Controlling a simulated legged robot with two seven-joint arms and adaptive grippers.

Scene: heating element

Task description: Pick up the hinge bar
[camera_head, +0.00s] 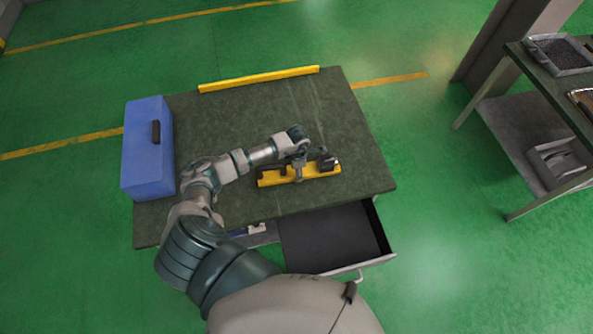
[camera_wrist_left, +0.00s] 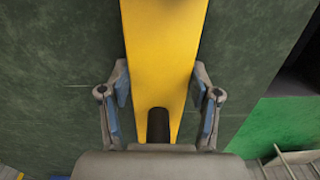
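A yellow bar with dark fittings near its ends, which I take for the hinge bar (camera_head: 270,178), lies on the green-topped table. My left gripper (camera_head: 298,172) is over the middle of this bar. In the left wrist view, the open fingers of my left gripper (camera_wrist_left: 162,108) stand on either side of the yellow bar (camera_wrist_left: 163,45), with a gap visible beside each finger. A dark rounded part (camera_wrist_left: 158,125) of the bar shows between the fingers. I cannot tell how high the fingertips are above the table. My right gripper is not in view.
A plain yellow bar (camera_head: 258,79) lies along the table's (camera_head: 345,150) back edge. A blue box (camera_head: 147,150) stands at the left. An open dark drawer (camera_head: 330,238) sticks out at the front. A second bench (camera_head: 520,65) stands at the right.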

